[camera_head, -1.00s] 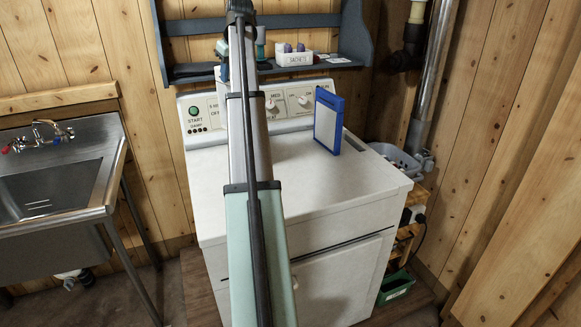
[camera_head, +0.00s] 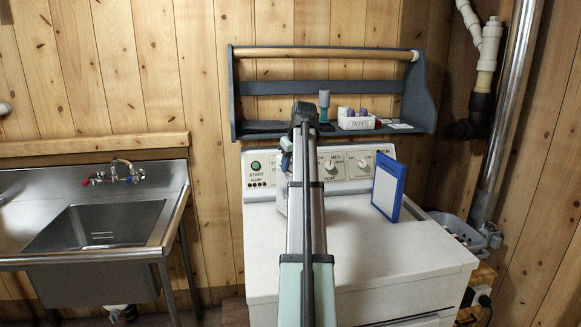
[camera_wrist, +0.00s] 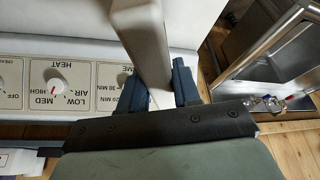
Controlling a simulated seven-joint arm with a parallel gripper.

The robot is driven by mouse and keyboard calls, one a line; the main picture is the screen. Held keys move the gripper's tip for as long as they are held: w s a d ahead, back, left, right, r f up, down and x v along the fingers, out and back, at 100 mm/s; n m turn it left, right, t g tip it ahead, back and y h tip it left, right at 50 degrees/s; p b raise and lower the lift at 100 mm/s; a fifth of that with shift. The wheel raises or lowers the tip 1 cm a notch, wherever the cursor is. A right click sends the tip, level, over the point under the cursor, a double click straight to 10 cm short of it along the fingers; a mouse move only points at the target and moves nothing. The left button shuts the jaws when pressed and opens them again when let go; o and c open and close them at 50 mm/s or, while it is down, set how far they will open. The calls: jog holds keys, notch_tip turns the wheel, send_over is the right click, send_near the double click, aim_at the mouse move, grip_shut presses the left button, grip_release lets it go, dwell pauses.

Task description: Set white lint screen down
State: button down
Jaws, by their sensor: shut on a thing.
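My gripper (camera_wrist: 160,82) is shut on the white lint screen (camera_wrist: 138,32), a pale off-white slab between two dark blue fingers in the wrist view. In the head view my arm hides most of the gripper (camera_head: 288,146) and the screen; a pale strip of the screen (camera_head: 281,197) shows left of the arm, in front of the dryer's control panel. I cannot tell whether its lower end touches the white dryer top (camera_head: 375,245). A blue-framed panel with a pale face (camera_head: 387,188) stands upright on the dryer top, to the right and apart from my gripper.
The control panel (camera_head: 345,168) with knobs runs along the dryer's back. Above it a blue-grey shelf (camera_head: 418,112) holds a sachet box (camera_head: 356,121) and a teal-based bottle (camera_head: 324,103). A steel sink (camera_head: 100,228) stands left. The dryer top's middle and front right are clear.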

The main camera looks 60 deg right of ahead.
jog(key=shift+f, duration=0.4)
jog(key=c, duration=0.8)
grip_release()
jog(key=v, duration=1.2)
jog(key=shift+s+a, duration=0.1)
